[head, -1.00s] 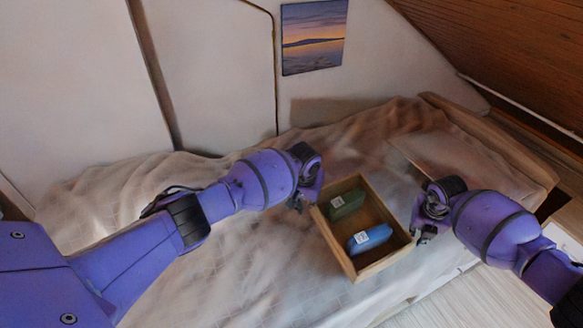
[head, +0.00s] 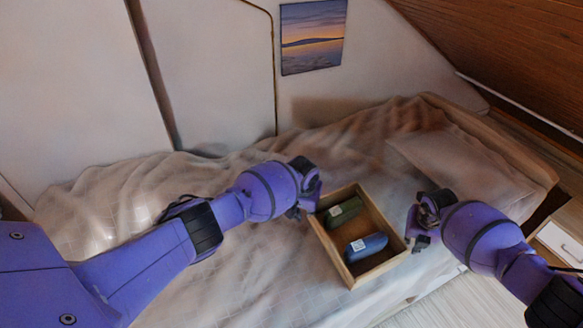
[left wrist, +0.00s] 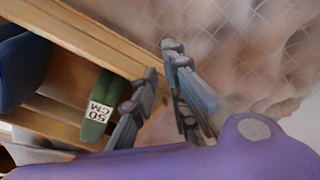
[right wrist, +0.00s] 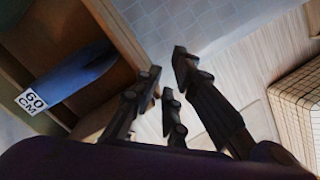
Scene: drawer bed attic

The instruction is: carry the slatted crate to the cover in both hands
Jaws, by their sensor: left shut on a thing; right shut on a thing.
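The slatted crate (head: 332,262) is an open wooden box at the middle of the head view, above or on the pale rumpled cover (head: 250,265); I cannot tell if it touches. It holds a green piece (head: 345,211) and a blue piece (head: 367,247), both with white labels. My left gripper (head: 312,205) is shut on the crate's left wall; the wall shows between its fingers in the left wrist view (left wrist: 165,75). My right gripper (head: 416,234) is shut on the opposite wall. In the right wrist view (right wrist: 160,85) the fingers partly hide that grip.
A wooden bed frame edge (head: 505,145) runs at the upper right, near a pale pillow-like shape (head: 450,158). The sloped wooden ceiling (head: 510,45) is at the upper right.

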